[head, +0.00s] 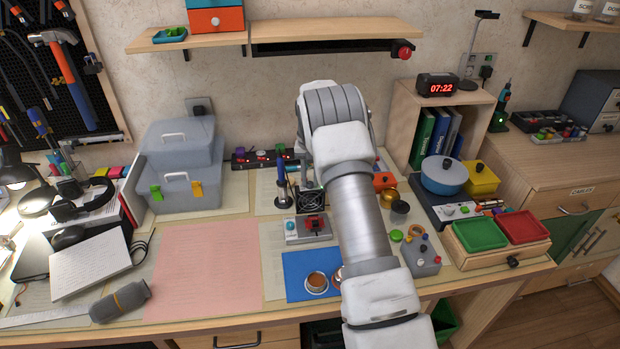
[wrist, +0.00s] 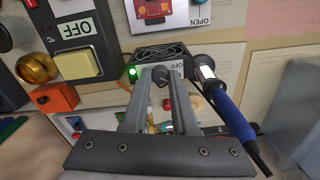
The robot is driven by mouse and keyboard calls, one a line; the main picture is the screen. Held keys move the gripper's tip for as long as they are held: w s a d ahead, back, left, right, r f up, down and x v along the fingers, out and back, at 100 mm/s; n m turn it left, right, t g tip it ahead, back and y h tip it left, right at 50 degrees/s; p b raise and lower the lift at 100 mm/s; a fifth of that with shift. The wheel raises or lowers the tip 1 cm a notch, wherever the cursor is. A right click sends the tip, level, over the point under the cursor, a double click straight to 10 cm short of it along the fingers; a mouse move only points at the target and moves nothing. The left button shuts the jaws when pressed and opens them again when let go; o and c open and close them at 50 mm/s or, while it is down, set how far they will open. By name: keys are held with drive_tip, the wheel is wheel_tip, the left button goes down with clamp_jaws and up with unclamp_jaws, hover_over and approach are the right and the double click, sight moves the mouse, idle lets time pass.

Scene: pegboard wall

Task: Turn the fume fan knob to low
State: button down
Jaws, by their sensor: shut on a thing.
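The fume fan (head: 309,199) is a small dark box with a round grille, partly hidden behind my arm in the head view. The knob's pointer is too small to read. My arm hides the gripper in the head view.
A blue-handled soldering iron (wrist: 229,112) stands close beside the fan; it also shows in the head view (head: 282,178). A grey device with a red part (head: 312,228) is in front of the fan. A shelf (head: 300,34) hangs above. The pink mat (head: 208,262) is clear.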

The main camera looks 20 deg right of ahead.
sight(310, 182)
drive_tip(key=shift+m, duration=0.3)
drive_tip(key=c, duration=0.7)
unclamp_jaws()
drive_tip(key=shift+r, duration=0.1)
wheel_tip(310, 182, up, 17)
drive_tip(key=shift+r+p, duration=0.15)
drive_tip(key=shift+p, duration=0.6)
